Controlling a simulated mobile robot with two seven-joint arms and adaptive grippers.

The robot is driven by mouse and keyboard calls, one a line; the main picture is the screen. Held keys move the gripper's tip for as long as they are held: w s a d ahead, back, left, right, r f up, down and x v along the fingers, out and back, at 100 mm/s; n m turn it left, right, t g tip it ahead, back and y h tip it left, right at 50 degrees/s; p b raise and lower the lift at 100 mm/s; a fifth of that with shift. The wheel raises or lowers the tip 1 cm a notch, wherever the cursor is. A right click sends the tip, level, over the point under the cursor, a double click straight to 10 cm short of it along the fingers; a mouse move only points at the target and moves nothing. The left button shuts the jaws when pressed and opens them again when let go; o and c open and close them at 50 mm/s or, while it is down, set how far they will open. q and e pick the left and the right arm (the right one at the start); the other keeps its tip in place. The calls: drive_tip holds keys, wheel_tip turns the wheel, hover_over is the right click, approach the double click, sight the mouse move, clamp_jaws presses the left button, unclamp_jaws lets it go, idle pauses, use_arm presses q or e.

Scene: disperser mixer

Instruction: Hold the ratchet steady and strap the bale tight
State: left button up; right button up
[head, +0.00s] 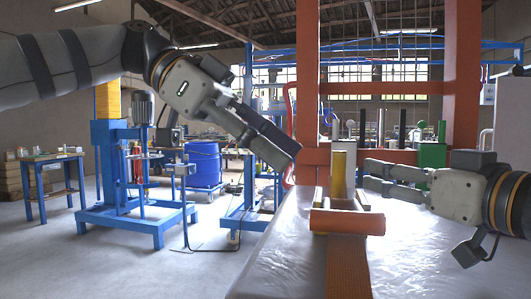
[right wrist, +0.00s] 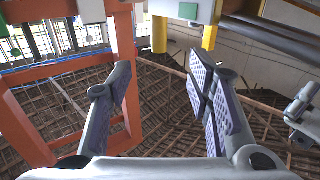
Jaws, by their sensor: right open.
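The ratchet (head: 347,221) is an orange body lying on top of the bale, with a yellow and beige handle (head: 339,174) standing upright behind it. A wide orange strap (head: 347,268) runs from it toward the front. The bale (head: 282,250) is wrapped in shiny pale film. My right gripper (head: 368,175) is open just right of the handle, its fingers pointing left at it and apart from it. Its two spread fingers show empty in the right wrist view (right wrist: 165,95). My left gripper (head: 275,146) hangs above and left of the ratchet, clear of it; its finger gap is not clear.
An orange-red frame (head: 463,80) stands behind the bale, close to both grippers. Blue machinery (head: 130,180), a blue barrel (head: 203,164) and a small table (head: 50,180) stand at the left. The floor (head: 90,255) at front left is open.

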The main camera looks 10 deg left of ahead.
sight(344, 162)
drive_tip(key=x, duration=1.2)
drive_tip(key=shift+w, duration=0.1)
clamp_jaws()
